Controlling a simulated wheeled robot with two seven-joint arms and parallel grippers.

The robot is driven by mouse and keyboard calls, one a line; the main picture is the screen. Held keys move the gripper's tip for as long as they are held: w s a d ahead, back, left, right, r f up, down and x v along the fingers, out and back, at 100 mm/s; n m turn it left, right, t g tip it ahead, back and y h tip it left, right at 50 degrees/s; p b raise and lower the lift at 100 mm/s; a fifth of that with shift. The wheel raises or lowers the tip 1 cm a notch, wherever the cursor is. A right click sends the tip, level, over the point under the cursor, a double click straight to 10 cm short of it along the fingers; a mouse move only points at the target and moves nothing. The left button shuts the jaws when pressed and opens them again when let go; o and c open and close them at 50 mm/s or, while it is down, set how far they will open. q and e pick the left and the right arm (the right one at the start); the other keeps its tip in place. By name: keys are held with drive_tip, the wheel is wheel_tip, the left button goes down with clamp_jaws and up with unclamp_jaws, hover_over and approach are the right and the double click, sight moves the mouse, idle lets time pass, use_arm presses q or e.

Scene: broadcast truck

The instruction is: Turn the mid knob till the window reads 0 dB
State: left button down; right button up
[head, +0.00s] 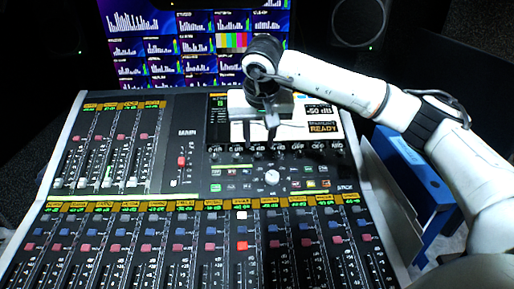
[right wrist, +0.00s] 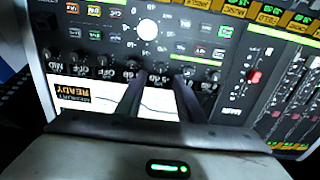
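My right gripper (head: 260,134) hangs over the upper middle of the mixing console, in front of its screen. In the right wrist view the right gripper (right wrist: 160,77) has its two dark fingers apart, with nothing clearly held between them. Their tips point at the row of small dark knobs (right wrist: 104,72); contact cannot be told. The knob row (head: 318,148) also shows in the head view. I cannot tell surely which knob is the mid one. The window (head: 321,111) seems to read about -50 dB, with READY below. My left gripper is out of view.
The console (head: 167,205) has many faders and a large white knob (head: 272,177), which also shows in the right wrist view (right wrist: 148,29). Monitors (head: 150,45) stand behind it. A blue binder-like object (head: 415,165) stands at the right, near my right arm.

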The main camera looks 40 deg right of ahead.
sight(258, 154)
drive_tip(key=x, duration=0.6)
clamp_jaws()
